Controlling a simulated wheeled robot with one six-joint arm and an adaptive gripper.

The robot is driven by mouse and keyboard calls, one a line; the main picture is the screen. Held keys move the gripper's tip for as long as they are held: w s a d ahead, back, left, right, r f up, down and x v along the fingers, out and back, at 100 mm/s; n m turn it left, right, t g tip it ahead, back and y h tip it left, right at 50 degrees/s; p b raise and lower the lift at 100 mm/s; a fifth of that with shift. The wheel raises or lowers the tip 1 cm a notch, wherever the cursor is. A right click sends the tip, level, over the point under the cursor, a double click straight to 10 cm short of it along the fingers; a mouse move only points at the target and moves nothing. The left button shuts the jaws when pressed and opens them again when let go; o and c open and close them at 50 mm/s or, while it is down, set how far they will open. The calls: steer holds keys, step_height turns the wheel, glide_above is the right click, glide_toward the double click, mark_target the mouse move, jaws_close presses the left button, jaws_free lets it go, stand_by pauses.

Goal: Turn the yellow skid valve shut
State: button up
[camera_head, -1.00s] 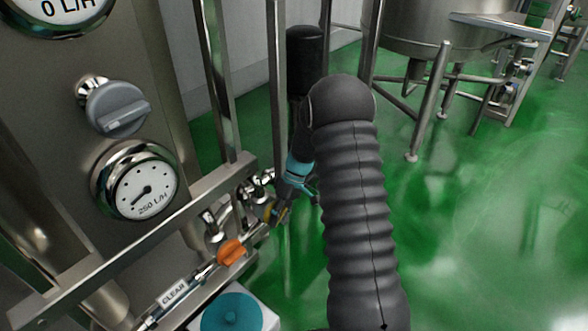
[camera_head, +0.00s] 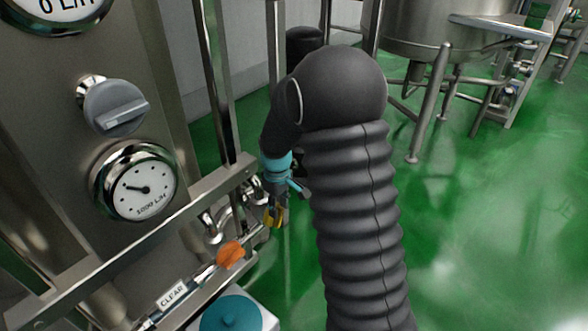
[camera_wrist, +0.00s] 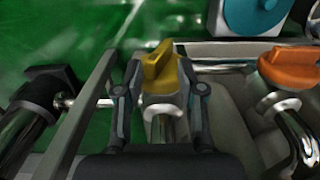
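The yellow skid valve handle (camera_wrist: 160,72) stands between my gripper's two dark fingers in the wrist view, on top of a shiny metal pipe. My gripper (camera_wrist: 159,88) looks open, one finger on each side with small gaps; whether a fingertip touches the handle is hard to tell. In the head view my gripper (camera_head: 273,208) points down at the right end of the skid pipe, and the yellow handle (camera_head: 274,217) shows at its fingertips. The lower flow gauge (camera_head: 134,183) reads about 1000 L/H. The upper gauge (camera_head: 62,8) reads 0 L/H.
An orange valve handle (camera_head: 230,254) sits close by on the pipe marked CLEAR, also in the wrist view (camera_wrist: 290,68). A teal round lid (camera_head: 232,314) is below it. A metal rail (camera_head: 150,235) crosses before the panel. Green floor is open to the right.

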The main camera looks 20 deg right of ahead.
mark_target(280, 216)
step_height(280, 216, up, 9)
steer(key=p, duration=0.1)
steer(key=s+r+m+t+p, duration=0.2)
steer(key=s+r+m, duration=0.1)
steer(key=s+r, duration=1)
steer(key=shift+s+d+r+t, duration=0.2)
steer(key=shift+r+t, duration=0.2)
steer(key=shift+r, duration=0.55)
